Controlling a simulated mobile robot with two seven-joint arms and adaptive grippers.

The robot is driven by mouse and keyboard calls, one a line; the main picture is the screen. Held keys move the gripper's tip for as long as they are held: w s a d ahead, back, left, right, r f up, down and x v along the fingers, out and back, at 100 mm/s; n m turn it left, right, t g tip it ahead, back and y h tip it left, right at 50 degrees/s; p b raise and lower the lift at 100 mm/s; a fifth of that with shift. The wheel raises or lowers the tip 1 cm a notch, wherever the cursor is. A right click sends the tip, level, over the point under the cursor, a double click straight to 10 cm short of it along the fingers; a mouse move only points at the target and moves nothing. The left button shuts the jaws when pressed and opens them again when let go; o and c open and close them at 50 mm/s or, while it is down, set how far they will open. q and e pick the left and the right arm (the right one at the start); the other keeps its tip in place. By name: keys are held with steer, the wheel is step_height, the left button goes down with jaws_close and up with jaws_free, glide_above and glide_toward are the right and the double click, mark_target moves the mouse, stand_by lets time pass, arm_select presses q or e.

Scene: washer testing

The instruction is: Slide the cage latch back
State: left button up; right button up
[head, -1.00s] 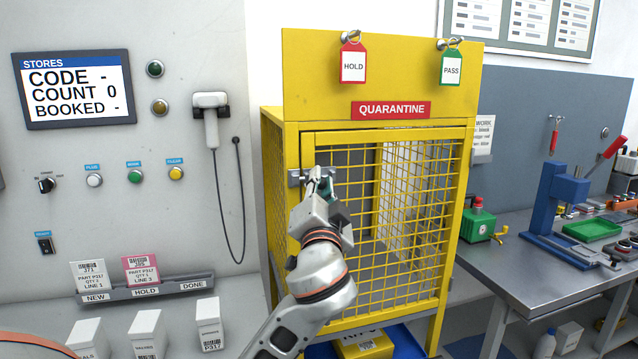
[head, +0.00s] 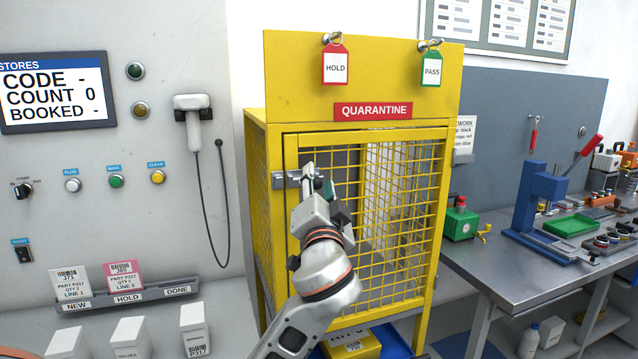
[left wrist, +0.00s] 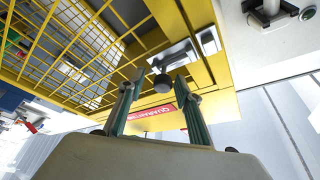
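The yellow mesh quarantine cage (head: 362,230) stands in the middle of the head view with its door closed or nearly so. Its silver latch (head: 279,180) is on the left upright of the door. In the left wrist view, the latch bar (left wrist: 174,56) lies beside a separate silver piece on the frame, and a dark round knob (left wrist: 162,83) sticks out from it. My left gripper (head: 311,176) is at the latch. Its fingers (left wrist: 158,80) stand apart on either side of the knob, with visible gaps. My right gripper is not in view.
HOLD (head: 335,66) and PASS (head: 431,69) tags hang above the door. A corded scanner (head: 193,115) is on the left wall panel. A card rack (head: 130,294) and white boxes are below it. A metal workbench (head: 490,265) with a blue press stands right.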

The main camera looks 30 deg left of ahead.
arm_select(q)
steer(key=v, duration=1.2)
steer(key=shift+w+r, duration=0.1)
steer(key=w+d+f+m+g+h, duration=0.1)
steer(key=d+f+m+h, duration=0.3)
steer(key=f, duration=1.2)
steer(key=d+f+m+g+h, duration=0.15)
steer(key=d+f+h, duration=0.4)
steer(key=f, duration=1.15)
steer(key=s+f+n+g+h, duration=0.2)
steer(key=s+f, duration=0.7)
steer(key=f, duration=0.2)
steer(key=s+f+n+g+h, duration=0.2)
steer(key=s+f+h, duration=0.1)
steer(key=s+f, duration=0.6)
step_height(320, 180, down, 3)
steer(key=shift+s+a+f, duration=0.1)
steer(key=shift+s+a, duration=0.3)
steer(key=shift+a, duration=0.1)
steer(key=shift+g, duration=0.25)
